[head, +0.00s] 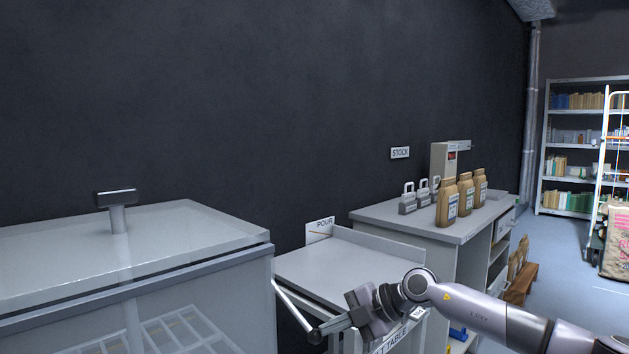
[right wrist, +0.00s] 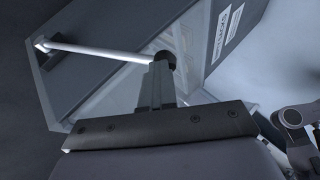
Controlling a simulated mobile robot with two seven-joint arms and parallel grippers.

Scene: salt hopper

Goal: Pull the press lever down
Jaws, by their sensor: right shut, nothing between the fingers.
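The press lever (head: 293,302) is a pale bar with a dark round knob at its free end, at the left front of the grey table marked POUR. It slopes down toward the front in the head view. In the right wrist view the lever (right wrist: 100,51) crosses the upper left, and its knob (right wrist: 165,59) is at the fingertips. My right gripper (head: 325,329) is shut, with nothing held. Its tips (right wrist: 155,72) overlap the knob in view; I cannot tell whether they touch it. My left gripper is out of view.
The POUR table (head: 340,265) has a bare top, and a TABLE label is at its front edge. A glass-lidded cabinet (head: 130,250) stands close on the left.

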